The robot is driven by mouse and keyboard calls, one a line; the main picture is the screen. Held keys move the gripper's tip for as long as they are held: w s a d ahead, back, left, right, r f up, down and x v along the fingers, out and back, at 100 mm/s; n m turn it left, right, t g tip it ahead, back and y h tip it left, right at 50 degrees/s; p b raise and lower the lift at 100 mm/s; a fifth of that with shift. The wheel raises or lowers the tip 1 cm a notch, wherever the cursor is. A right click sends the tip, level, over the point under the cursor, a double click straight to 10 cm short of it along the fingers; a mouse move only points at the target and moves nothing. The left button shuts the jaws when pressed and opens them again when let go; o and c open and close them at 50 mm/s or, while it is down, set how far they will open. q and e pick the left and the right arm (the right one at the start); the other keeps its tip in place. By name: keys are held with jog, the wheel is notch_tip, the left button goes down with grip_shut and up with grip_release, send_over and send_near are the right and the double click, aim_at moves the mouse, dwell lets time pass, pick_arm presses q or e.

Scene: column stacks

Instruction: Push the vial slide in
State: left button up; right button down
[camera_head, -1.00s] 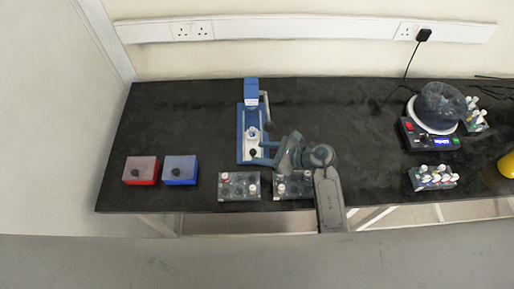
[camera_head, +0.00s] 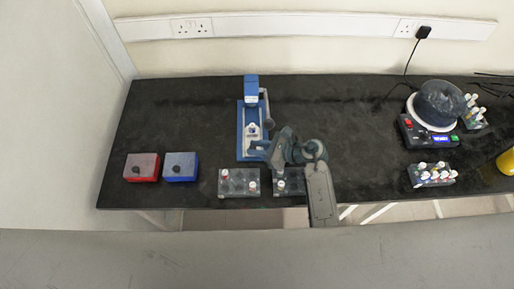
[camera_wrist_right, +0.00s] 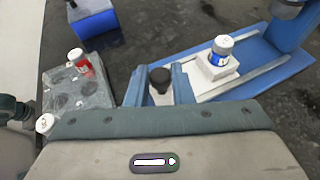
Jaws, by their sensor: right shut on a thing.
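The blue station (camera_head: 241,146) stands upright near the middle of the bench, with a pale slide on its base. A vial with a white cap and blue band (camera_wrist_right: 220,50) stands upright on the white slide block (camera_wrist_right: 215,72) in the right wrist view; it shows small in the head view (camera_head: 252,128). My right gripper (camera_wrist_right: 162,80) is shut on the slide's dark-topped handle (camera_wrist_right: 160,76), at the near end of the station. The fingers hide part of the handle. My left gripper is not in view.
Two vial racks (camera_head: 239,189) (camera_head: 289,187) stand at the front edge; my right arm partly covers the right one. Red (camera_head: 142,167) and blue (camera_head: 181,167) boxes are at left. A round device (camera_head: 430,132) and another rack (camera_head: 431,177) stand at right. The bench behind is clear.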

aim_at(255, 128)
jog(key=w+b, duration=0.1)
jog(key=w, duration=0.1)
jog(key=w+b, duration=0.2)
jog(key=w, duration=0.1)
jog(key=w+b, duration=0.1)
jog(key=w, duration=0.2)
jog(key=shift+f, duration=0.25)
jog(key=shift+w+r+b, duration=0.1)
jog(key=shift+w+b, duration=0.1)
jog(key=shift+b, duration=0.15)
jog(key=shift+r, duration=0.25)
jog(key=c, duration=1.3)
grip_release()
jog(key=shift+c, duration=0.2)
jog(key=shift+o, duration=0.4)
jog(key=shift+w+f, duration=0.15)
jog(key=shift+d, duration=0.1)
